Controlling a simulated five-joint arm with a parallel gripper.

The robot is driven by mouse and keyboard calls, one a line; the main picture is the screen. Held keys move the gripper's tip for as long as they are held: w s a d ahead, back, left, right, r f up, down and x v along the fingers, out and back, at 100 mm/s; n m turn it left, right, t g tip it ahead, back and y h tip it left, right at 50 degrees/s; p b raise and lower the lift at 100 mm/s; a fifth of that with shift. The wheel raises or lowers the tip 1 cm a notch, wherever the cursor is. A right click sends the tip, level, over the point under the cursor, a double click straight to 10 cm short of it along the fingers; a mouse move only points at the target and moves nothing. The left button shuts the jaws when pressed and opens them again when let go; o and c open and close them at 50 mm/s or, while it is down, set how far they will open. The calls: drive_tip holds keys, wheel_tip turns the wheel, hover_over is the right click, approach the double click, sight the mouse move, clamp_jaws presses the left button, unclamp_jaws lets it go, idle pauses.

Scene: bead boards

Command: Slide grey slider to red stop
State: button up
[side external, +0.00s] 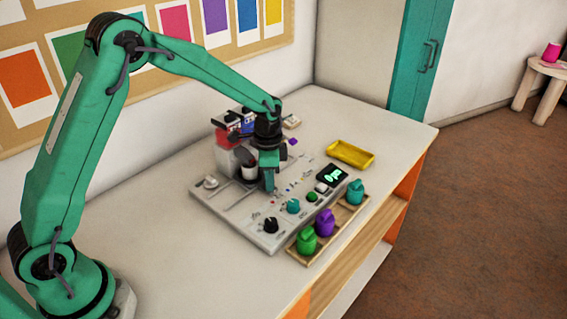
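A light grey control board (222,211) lies on the table with several slots and knobs. My gripper (269,187) points down over the middle of the board, with its fingertips close to the surface. The view is too small to tell whether its fingers are apart or hold anything. A pale round knob (210,182) sits at the board's left corner. I cannot pick out the grey slider or the red stop for certain; my gripper and wrist hide part of the board. Tiny coloured marks (290,187) show right of my gripper.
A wooden tray (341,224) holds green, purple and teal pieces in front. A yellow tray (351,155) lies behind right. The left table is clear.

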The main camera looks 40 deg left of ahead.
drive_tip(key=o, duration=0.4)
drive_tip(key=shift+r, duration=3.95)
drive_tip(key=s+a+r+n+t, duration=0.25)
drive_tip(key=s+r+n, duration=0.25)
drive_tip(key=s+r, duration=0.75)
drive_tip(key=s+n+t, duration=0.1)
drive_tip(key=s, duration=0.3)
drive_tip(key=s+n+t, duration=0.1)
drive_tip(key=s, duration=0.4)
drive_tip(key=s+n+t, duration=0.1)
drive_tip(key=s+n, duration=0.1)
drive_tip(key=s, duration=0.3)
drive_tip(key=shift+a+f, duration=0.1)
drive_tip(key=shift+a, duration=0.3)
